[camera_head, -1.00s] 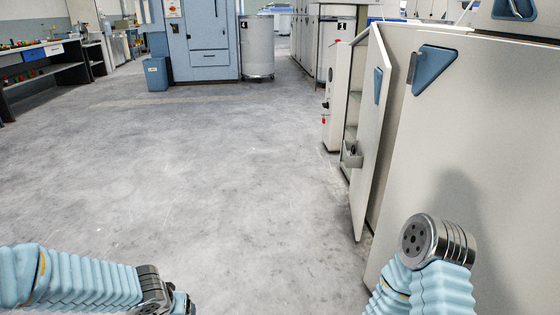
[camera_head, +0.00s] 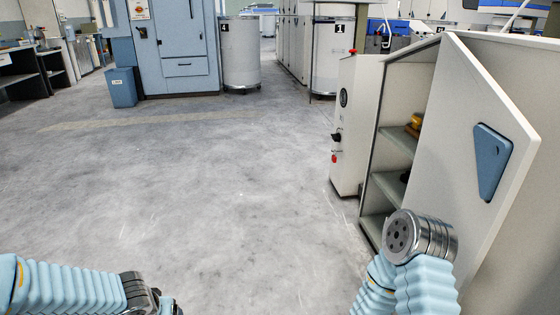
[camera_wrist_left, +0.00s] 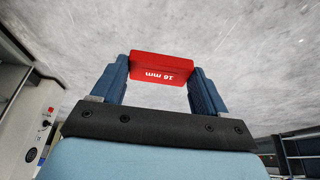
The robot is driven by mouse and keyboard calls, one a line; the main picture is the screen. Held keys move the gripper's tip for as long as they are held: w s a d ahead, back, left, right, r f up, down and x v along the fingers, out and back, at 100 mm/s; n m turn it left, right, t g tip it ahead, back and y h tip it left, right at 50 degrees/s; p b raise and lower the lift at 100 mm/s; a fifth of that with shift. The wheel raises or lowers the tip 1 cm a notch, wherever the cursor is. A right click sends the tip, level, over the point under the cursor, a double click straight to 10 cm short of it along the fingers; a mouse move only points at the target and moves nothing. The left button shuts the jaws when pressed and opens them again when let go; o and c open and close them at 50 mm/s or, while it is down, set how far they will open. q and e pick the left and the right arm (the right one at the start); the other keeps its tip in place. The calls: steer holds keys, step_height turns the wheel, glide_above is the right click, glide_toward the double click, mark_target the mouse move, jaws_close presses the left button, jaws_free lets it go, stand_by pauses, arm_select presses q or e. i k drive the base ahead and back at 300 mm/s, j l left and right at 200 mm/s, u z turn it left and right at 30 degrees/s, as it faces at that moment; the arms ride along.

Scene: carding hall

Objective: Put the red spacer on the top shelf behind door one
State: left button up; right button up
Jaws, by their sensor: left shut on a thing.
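The red spacer (camera_wrist_left: 160,68), a block marked "16 mm", is between the blue fingers of my left gripper (camera_wrist_left: 161,74) in the left wrist view, over grey floor. The gripper is shut on it. In the head view only my left arm shows at the lower left; its gripper is out of the picture. A pale cabinet with open shelves stands at right, its door (camera_head: 462,130) swung open with a blue triangular handle. The upper visible shelf (camera_head: 398,138) carries something yellow and brown. No number shows on the door. My right gripper is out of view.
A pale control box (camera_head: 352,110) with knobs stands beside the shelves. My right arm covers part of the lower cabinet. The floor (camera_head: 210,190) at left and centre is clear. A blue bin (camera_head: 122,88) and a grey drum (camera_head: 240,55) stand farther back.

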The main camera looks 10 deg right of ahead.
mark_target(412, 145)
steer(key=i, duration=2.25)
steer(key=i+z, duration=0.15)
steer(key=z, duration=0.3)
steer(key=i+z, duration=0.15)
steer(key=z, duration=0.35)
steer(key=i+j+z, duration=0.1)
steer(key=z, duration=0.35)
steer(key=i+j+z, duration=0.1)
steer(key=z, duration=0.35)
steer(key=j, duration=0.1)
